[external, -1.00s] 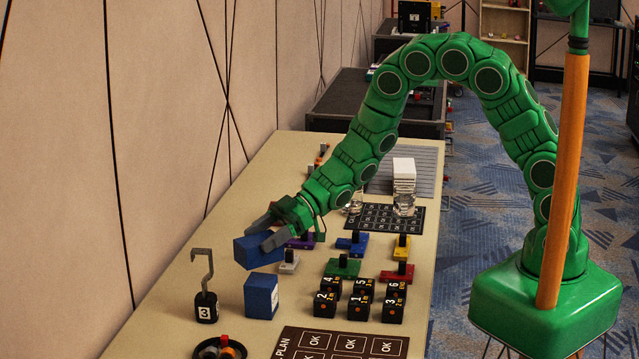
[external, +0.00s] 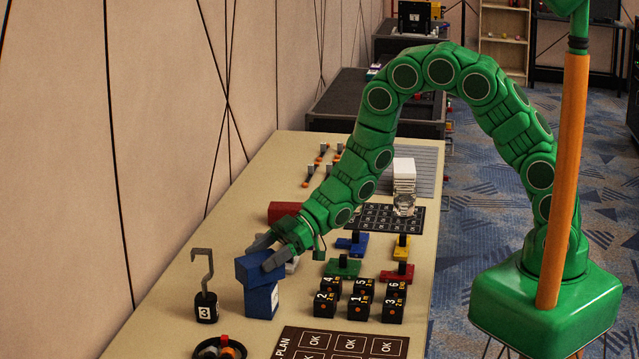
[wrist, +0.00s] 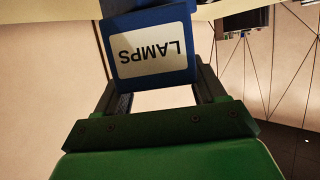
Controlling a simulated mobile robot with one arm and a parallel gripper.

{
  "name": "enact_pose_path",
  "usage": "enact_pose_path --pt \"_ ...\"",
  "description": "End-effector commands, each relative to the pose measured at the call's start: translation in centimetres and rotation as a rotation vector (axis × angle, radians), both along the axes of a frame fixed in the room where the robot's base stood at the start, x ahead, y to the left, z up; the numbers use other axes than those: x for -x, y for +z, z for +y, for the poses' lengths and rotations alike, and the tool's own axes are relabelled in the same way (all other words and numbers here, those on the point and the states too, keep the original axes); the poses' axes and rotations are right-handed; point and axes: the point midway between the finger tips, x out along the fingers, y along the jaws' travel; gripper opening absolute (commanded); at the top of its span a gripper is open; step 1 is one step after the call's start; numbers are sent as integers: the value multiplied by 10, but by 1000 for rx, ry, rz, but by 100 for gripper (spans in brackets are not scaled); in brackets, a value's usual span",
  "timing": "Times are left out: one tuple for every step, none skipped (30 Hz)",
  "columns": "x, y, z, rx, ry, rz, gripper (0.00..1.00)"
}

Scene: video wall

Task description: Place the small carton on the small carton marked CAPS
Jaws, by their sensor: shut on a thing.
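My gripper (external: 268,254) is shut on a blue small carton (external: 252,271). In the wrist view this carton (wrist: 150,22) sits between the fingers and shows a white label reading LAMPS, upside down. Another blue small carton (external: 259,302) stands upright on the table directly below the held one in the external view. Its right side carries a pale label, too small to read, so I cannot confirm CAPS. The held carton overlaps its top, tilted a little; I cannot tell whether they touch.
A hook stand marked 3 (external: 207,306) is left of the standing carton. Black numbered cubes (external: 359,306) are to its right. A round tray (external: 211,351) and a board with OK squares (external: 345,343) are in front. A red block (external: 284,211) lies behind my gripper.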

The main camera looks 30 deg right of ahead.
Motion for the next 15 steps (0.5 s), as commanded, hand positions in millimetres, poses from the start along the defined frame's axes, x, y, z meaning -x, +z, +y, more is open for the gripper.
enact_pose_path --pt "0 -1 0 0 0 0 36" --pt "0 -2 0 0 0 0 36" --pt "0 -2 0 0 0 0 73" --pt "0 -2 0 0 0 0 77" --pt "0 -2 0 0 0 0 82" --pt "0 -2 0 0 0 0 88" --pt "0 -2 0 0 0 0 93" --pt "0 -2 0 0 0 0 95" --pt "0 -2 0 0 0 0 95" --pt "0 -2 0 0 0 0 95" --pt "0 -2 0 0 0 0 95" --pt "0 -2 0 0 0 0 95" --pt "0 -2 0 0 0 0 95" --pt "0 -2 0 0 0 0 95" --pt "0 -2 0 0 0 0 95"
